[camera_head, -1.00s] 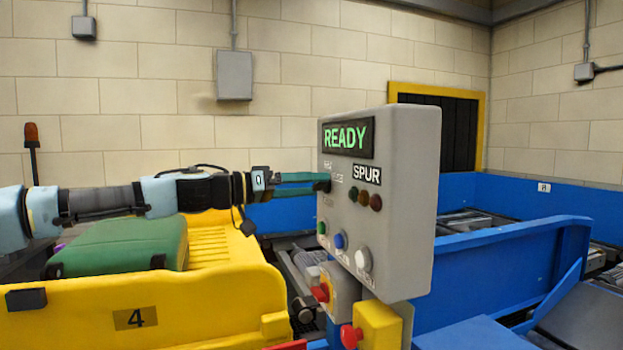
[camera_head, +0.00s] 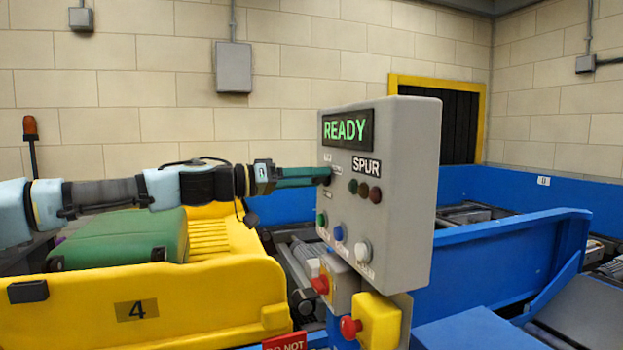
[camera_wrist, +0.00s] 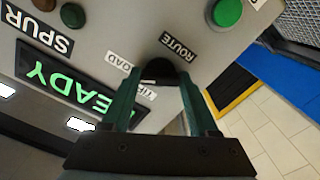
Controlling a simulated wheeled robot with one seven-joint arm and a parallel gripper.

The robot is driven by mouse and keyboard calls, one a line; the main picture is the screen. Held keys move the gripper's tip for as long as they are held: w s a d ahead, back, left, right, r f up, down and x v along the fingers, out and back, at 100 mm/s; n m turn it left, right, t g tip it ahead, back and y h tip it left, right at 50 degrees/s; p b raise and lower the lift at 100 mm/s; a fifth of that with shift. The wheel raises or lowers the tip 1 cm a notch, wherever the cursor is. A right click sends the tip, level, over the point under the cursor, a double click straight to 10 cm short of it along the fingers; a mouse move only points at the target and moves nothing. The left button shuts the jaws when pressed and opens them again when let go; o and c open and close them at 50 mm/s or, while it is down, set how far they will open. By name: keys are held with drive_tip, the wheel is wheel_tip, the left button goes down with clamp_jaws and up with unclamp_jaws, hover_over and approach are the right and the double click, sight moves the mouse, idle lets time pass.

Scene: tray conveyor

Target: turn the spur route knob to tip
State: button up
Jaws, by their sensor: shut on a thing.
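The grey control box (camera_head: 405,200) carries a green READY display (camera_head: 347,130) and a SPUR label (camera_head: 367,165). The black route knob (camera_wrist: 165,70) sits on its face, between the ROUTE label (camera_wrist: 179,48), the LOAD label (camera_wrist: 118,61) and the TIP label (camera_wrist: 147,92). My gripper (camera_wrist: 160,78) is shut on the knob, one green finger on each side. A small pale mark shows at the knob's edge near the TIP label; the exact pointer direction is hard to tell. In the head view the fingertips hide most of the knob.
A yellow tray (camera_head: 210,300) holding a green suitcase (camera_head: 120,240) lies under my arm. Blue conveyor walls (camera_head: 500,270) are right.

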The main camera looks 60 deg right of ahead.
drive_tip(key=shift+c, duration=1.1)
drive_tip(key=shift+n+b, duration=1.8)
drive_tip(key=shift+n, duration=4.2)
drive_tip(key=o, duration=1.4)
